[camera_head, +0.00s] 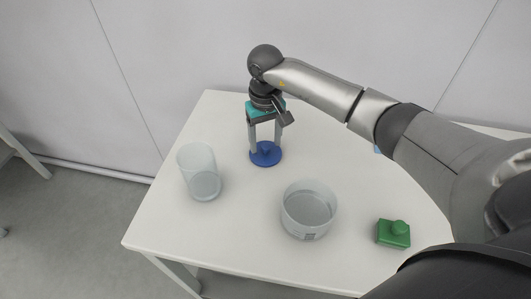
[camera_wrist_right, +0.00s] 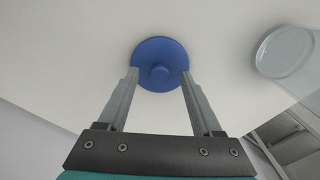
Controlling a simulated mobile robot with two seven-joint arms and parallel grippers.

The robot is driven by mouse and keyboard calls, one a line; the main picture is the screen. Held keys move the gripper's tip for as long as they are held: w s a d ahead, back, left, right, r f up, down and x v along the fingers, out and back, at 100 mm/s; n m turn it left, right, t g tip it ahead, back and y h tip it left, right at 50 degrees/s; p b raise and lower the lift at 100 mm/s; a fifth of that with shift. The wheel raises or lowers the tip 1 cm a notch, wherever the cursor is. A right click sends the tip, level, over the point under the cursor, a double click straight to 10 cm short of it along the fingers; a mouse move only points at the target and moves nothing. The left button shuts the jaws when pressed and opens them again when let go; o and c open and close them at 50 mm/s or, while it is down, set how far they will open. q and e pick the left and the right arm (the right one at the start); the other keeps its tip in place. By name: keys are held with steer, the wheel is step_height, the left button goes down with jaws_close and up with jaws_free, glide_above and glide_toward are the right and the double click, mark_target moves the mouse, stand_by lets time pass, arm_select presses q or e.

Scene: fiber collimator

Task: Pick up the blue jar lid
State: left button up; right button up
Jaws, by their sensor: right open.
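The blue jar lid (camera_head: 265,154) is a round disc with a small knob, lying on the white table. It also shows in the right wrist view (camera_wrist_right: 160,64), with its knob near the disc's middle. My right gripper (camera_head: 265,151) points down over the lid, fingers apart. In the right wrist view the fingertips (camera_wrist_right: 160,73) reach over the lid's left and right sides, with the knob between them. I cannot tell whether the fingers touch the lid. My left gripper is in neither view.
A tall clear glass jar (camera_head: 199,172) stands left of the lid, and a wide clear jar (camera_head: 309,211) stands in front to the right. A green block with a knob (camera_head: 393,233) lies farther right. The table (camera_head: 160,222) is bare at its front left.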

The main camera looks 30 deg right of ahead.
steer(key=shift+f, duration=0.45)
jaws_close()
stand_by(0.3)
